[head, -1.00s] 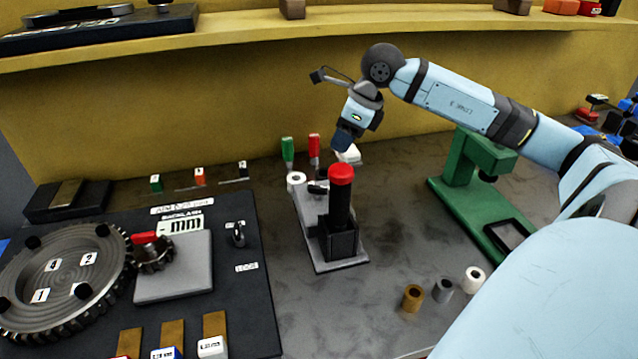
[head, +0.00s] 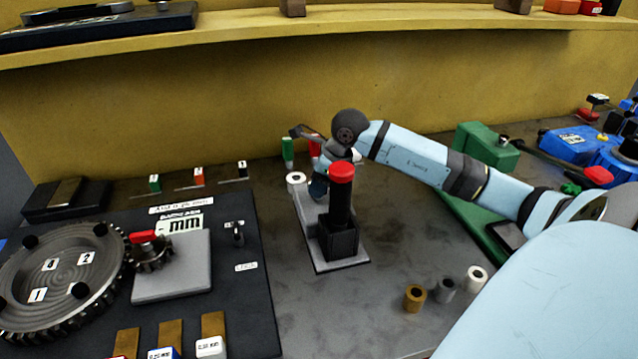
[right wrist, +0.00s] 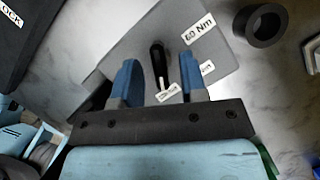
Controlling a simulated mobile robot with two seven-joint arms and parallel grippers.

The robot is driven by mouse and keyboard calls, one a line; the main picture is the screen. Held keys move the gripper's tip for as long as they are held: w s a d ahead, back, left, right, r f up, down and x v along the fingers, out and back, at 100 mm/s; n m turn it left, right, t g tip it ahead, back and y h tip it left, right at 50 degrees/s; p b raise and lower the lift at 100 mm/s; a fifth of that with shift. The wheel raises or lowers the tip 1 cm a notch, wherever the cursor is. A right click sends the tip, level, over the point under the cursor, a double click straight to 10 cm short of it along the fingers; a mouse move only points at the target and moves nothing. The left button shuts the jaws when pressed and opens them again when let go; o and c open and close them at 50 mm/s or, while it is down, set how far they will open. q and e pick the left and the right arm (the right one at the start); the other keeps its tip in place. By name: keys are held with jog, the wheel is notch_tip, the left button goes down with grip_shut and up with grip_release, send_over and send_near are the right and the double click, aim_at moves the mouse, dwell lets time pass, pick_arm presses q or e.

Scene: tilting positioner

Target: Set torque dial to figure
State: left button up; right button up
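The torque dial shows in the right wrist view as a black pointer knob (right wrist: 158,60) on a grey plate (right wrist: 125,45). A white label reading like 60 or 80 Nm (right wrist: 198,31) lies beyond the knob, and other small labels are partly hidden or too blurred to read. My right gripper (right wrist: 160,75) is open, with one blue finger on each side of the knob and visible gaps to it. In the head view my right gripper (head: 319,187) is low over the grey base, partly behind the black post with the red top (head: 341,195). My left gripper is not in view.
A dark ring (right wrist: 260,25) lies beside the plate. Several small bushings (head: 414,297) stand at the front right. A black board with a gear wheel (head: 60,270) fills the left.

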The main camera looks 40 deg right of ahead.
jog(key=shift+w+f, duration=0.1)
jog(key=shift+f, duration=0.15)
grip_shut()
